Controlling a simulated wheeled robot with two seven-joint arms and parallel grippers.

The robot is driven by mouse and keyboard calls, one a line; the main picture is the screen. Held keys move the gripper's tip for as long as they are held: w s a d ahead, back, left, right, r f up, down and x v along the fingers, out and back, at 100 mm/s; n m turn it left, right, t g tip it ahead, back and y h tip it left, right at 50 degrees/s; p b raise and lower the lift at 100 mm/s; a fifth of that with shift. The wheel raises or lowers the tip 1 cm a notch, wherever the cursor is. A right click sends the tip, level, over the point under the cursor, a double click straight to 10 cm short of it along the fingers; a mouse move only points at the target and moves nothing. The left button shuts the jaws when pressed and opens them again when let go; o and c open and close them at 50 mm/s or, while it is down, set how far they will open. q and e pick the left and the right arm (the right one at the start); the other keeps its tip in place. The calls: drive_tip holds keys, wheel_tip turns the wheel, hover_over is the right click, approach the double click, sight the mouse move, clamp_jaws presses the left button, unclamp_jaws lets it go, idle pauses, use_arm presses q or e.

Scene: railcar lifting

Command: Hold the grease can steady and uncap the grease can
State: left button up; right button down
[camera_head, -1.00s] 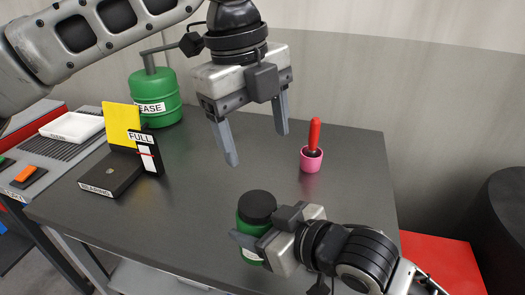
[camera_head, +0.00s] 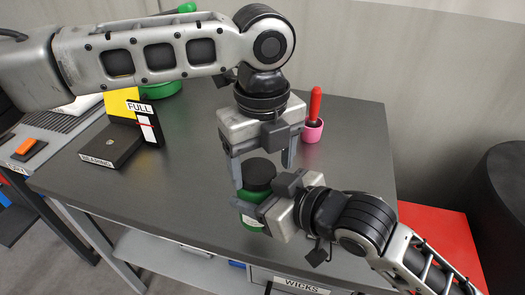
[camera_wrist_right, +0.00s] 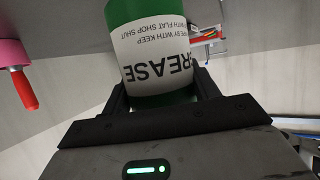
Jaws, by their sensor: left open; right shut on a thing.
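The grease can (camera_head: 250,217) is a green can with a black cap (camera_head: 257,174), near the front edge of the table. My right gripper (camera_head: 258,211) is shut around the can's body. In the right wrist view the can's white label (camera_wrist_right: 152,58) shows between the right fingers. My left gripper (camera_head: 262,166) is open and points down over the cap, one finger on each side of it. The head view does not show whether the left fingers touch the cap.
A pink cup with a red-handled tool (camera_head: 312,128) stands right of the left gripper. A black box (camera_head: 112,145) with a yellow panel (camera_head: 120,103) and a "FULL" sign is at left. A larger green can (camera_head: 168,90) is partly hidden behind my left arm. The table's (camera_head: 190,190) left middle is clear.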

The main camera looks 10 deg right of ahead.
use_arm(q)
drive_tip(key=shift+c, duration=0.3)
drive_tip(key=c, duration=0.9)
drive_tip(key=n, duration=0.5)
drive_tip(key=shift+w+d+r, duration=0.1)
drive_tip(key=shift+d, duration=0.15)
drive_tip(key=n, duration=0.5)
drive_tip(key=shift+w+a, duration=0.1)
drive_tip(key=shift+w, duration=0.15)
drive_tip(key=o, duration=1.1)
drive_tip(key=shift+c, duration=0.2)
drive_tip(key=shift+a, duration=0.1)
